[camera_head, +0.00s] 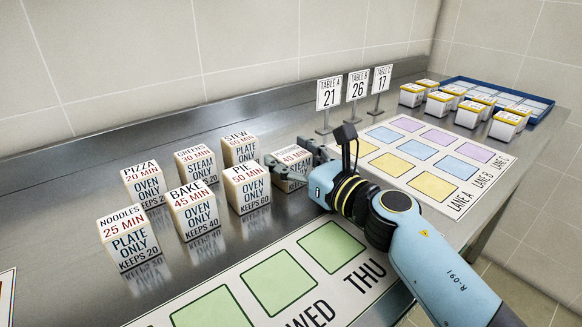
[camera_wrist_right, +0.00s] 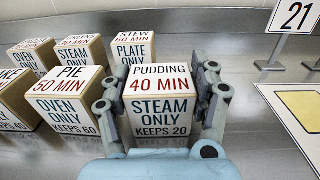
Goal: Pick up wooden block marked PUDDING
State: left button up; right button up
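The wooden block marked PUDDING (camera_wrist_right: 160,92) stands upright on the steel counter in the right wrist view, its top reading 40 MIN and its front STEAM ONLY, KEEPS 20. In the head view the same block (camera_head: 291,155) is partly hidden by my right gripper (camera_head: 298,160). The right gripper's fingers (camera_wrist_right: 162,100) are on either side of the block, close to its sides. I cannot tell whether they press on it. My left gripper is not in view.
The PIE block (camera_head: 247,188) and STEW block (camera_head: 239,149) stand close to the left, among several other blocks. A green-square mat (camera_head: 250,262) lies in front.

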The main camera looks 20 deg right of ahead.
jog(key=c, duration=0.4)
jog(key=shift+c, duration=0.3)
jog(key=shift+r, duration=0.1)
